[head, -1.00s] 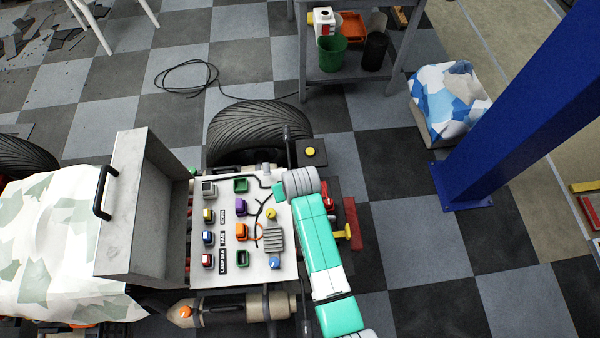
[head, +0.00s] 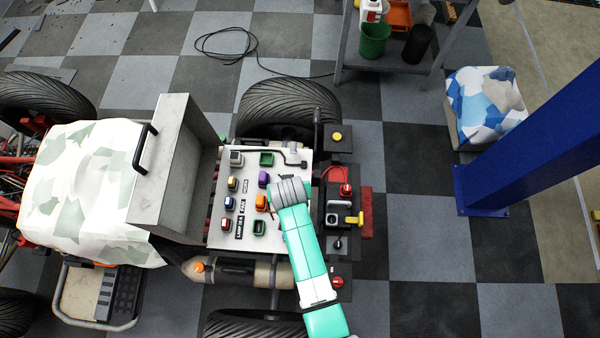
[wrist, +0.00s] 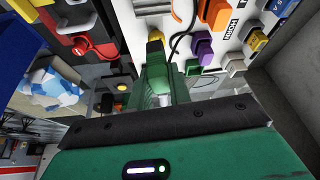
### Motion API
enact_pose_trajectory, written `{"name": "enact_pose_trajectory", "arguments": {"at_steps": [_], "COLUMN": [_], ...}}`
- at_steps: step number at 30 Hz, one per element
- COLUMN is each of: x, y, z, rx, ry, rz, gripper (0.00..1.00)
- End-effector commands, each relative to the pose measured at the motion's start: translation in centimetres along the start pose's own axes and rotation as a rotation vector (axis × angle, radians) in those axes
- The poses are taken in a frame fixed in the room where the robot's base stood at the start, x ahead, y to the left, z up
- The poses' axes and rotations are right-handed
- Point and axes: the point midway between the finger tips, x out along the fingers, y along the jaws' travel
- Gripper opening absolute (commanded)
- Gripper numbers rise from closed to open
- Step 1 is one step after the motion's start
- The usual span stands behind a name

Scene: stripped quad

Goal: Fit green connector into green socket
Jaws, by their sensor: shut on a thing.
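My gripper (head: 284,192) is over the right part of the white panel, just right of the purple socket. In the wrist view it is shut on a green piece (wrist: 155,76), which looks like the green connector; the jaws partly hide it. One green socket (head: 267,159) is at the panel's top right; it also shows in the wrist view (wrist: 192,67), apart from the held piece. Another green socket (head: 259,228) is at the panel's lower right. A yellow piece (wrist: 155,42) appears just beyond the held connector; whether they touch cannot be told.
The purple socket (head: 263,178) and orange socket (head: 261,202) stand between the green ones. A black cable (wrist: 183,28) runs over the panel (head: 218,240). A tall metal box wall (head: 172,170) rises left of it. A red-cabled battery box (head: 337,190) stands right.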

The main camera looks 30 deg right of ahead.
Motion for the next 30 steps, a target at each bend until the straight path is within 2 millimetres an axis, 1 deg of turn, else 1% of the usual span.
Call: {"name": "enact_pose_trajectory", "arguments": {"at_steps": [1,9,13,22,30], "x": [-0.4,-1.1,-1.2,-1.2,-2.1], "y": [-0.7,-3.7,-4.3,-4.6,-7.7], "z": [0.3,2.3,2.8,2.9,4.8], "rx": [0.003,0.040,0.052,0.054,0.089], "ry": [-0.001,-0.001,-0.001,-0.001,0.000], "rz": [0.001,0.017,0.021,0.022,0.037], "gripper": [0.00,0.00,0.00,0.00,0.00]}}
